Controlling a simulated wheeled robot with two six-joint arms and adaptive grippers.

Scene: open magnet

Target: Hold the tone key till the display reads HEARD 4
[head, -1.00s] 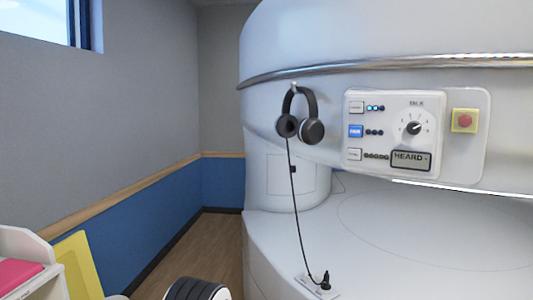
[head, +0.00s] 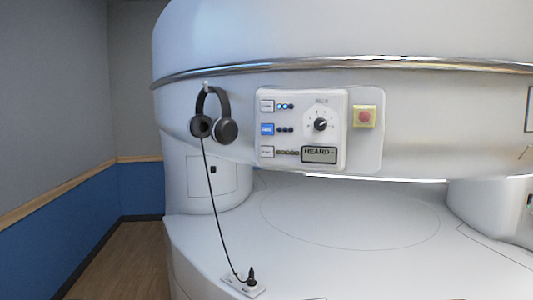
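A white control panel (head: 336,100) is fixed to the front of the magnet's upper body. Three keys sit in a column at its left side: a white top key (head: 267,106), a blue middle key (head: 267,129) and a white bottom key (head: 267,152). Their labels are too blurred for me to tell which is the tone key. The display (head: 319,155) at the lower right of the panel reads "HEARD -". A black dial (head: 320,125) with a scale sits above it. Neither of my grippers shows in the head view.
Black headphones (head: 223,131) hang from a hook left of the panel. Their cable (head: 216,220) runs down to a plug (head: 250,276) on the white lower body. A red button on a yellow square (head: 364,117) is right of the panel. Floor (head: 115,265) shows clear at lower left.

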